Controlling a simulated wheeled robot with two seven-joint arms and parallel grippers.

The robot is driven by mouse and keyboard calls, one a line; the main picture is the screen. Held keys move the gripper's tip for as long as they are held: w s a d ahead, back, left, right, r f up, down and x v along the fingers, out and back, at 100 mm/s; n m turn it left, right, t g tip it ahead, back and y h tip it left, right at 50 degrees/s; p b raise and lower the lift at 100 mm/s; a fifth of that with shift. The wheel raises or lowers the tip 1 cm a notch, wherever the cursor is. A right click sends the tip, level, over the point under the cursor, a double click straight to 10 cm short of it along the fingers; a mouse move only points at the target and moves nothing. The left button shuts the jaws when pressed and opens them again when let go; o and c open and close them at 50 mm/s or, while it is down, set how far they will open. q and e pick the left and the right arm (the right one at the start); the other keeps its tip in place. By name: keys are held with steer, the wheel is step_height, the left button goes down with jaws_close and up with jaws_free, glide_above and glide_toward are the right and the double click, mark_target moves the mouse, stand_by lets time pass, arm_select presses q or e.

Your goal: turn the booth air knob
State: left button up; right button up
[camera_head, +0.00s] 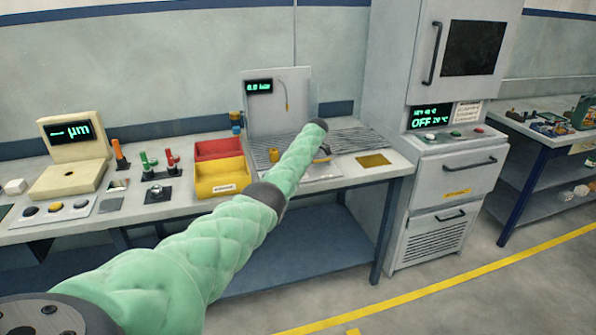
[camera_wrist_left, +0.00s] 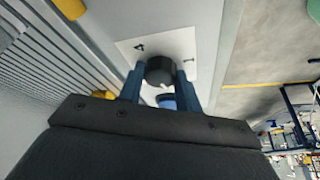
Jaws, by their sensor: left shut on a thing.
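The black round knob (camera_wrist_left: 160,70) sits on a white plate (camera_wrist_left: 180,44) in the left wrist view. My left gripper (camera_wrist_left: 162,88) has its two blue fingers on either side of the knob and is shut on it. Small dark marks show on the plate beside the knob. In the head view my green-sleeved left arm reaches to the spray booth (camera_head: 280,107), and its end hides the knob and most of the gripper. The booth's display (camera_head: 259,87) is lit with a small green reading in bar. My right gripper is in neither view.
A red bin (camera_head: 219,149) and a yellow bin (camera_head: 221,178) stand left of the booth. A yellow plate (camera_head: 373,160) lies on the bench to its right. A tall grey oven (camera_head: 453,188) with a display reading OFF stands further right. Slatted grating (camera_wrist_left: 45,50) runs beside the plate.

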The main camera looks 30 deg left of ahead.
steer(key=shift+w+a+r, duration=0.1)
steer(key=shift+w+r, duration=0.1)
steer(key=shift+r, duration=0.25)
arm_select(q)
steer(key=o, duration=1)
steer(key=shift+c, duration=0.2)
steer(key=shift+r, duration=0.15)
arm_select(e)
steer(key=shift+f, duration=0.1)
arm_select(q)
steer(key=shift+w+d+r, duration=0.15)
steer(key=shift+d+r, duration=0.05)
steer(key=shift+r, duration=0.05)
steer(key=s+b+v, duration=0.1)
steer(key=b+v, duration=0.1)
steer(key=v, duration=0.4)
steer(key=shift+w+r, duration=0.5)
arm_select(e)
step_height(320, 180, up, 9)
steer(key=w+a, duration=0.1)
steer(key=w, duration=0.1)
arm_select(q)
steer(key=shift+d, duration=0.15)
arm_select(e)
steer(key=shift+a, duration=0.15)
